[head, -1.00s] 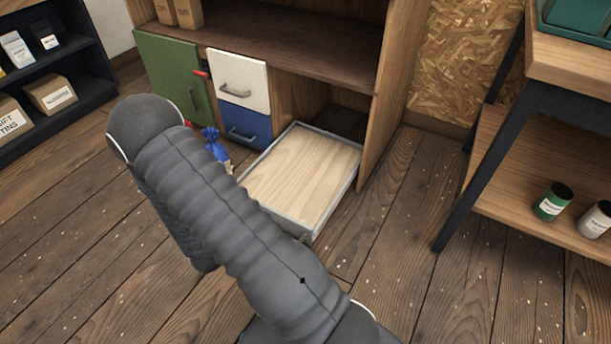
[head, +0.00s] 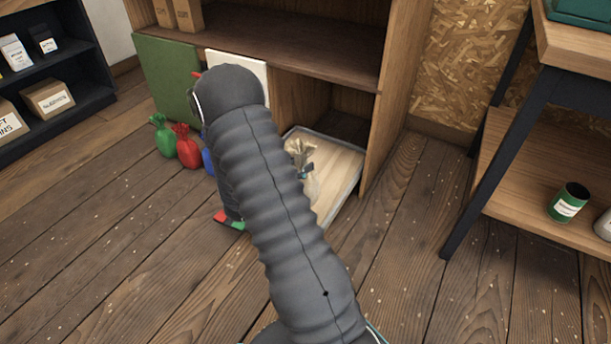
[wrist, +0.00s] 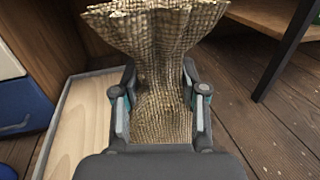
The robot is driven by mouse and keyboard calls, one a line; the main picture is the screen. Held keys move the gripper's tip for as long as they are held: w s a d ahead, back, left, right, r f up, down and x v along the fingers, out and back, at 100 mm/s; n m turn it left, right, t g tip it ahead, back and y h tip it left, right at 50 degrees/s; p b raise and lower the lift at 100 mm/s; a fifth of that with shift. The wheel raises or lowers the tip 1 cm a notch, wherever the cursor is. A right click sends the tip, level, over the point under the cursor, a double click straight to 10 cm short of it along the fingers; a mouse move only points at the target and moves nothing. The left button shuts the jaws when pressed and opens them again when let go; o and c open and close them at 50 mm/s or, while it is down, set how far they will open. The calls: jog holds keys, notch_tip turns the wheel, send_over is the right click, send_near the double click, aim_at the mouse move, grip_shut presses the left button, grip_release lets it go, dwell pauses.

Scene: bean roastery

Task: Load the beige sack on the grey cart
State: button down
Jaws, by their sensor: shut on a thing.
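The beige sack (head: 311,188) shows in the head view just right of my arm, in front of the bed of a low grey-rimmed platform. In the wrist view the sack (wrist: 160,95) is burlap with a flared top, between the two fingers of my gripper (wrist: 160,103), which is shut on it. In the head view my arm hides most of the gripper. The platform, apparently the grey cart (head: 343,163), has a pale wood bed. It also shows in the wrist view (wrist: 80,125), left of the sack. I cannot tell whether the sack touches it.
Green (head: 162,137), red (head: 186,147) and blue (head: 208,162) sacks stand on the floor left of my arm. A coloured mat (head: 229,221) is partly hidden by my arm. The wooden cabinet (head: 371,120) flanks the platform. A dark-legged table (head: 487,165) stands right. Floor between is clear.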

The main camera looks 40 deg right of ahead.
jog(key=w+d+f+b, duration=0.2)
jog(key=w+d+f, duration=0.4)
jog(key=d+f, duration=0.3)
jog(key=shift+w+f, duration=0.35)
jog(key=shift+f, duration=0.45)
jog(key=c, duration=0.6)
grip_release()
jog(key=shift+f, duration=0.15)
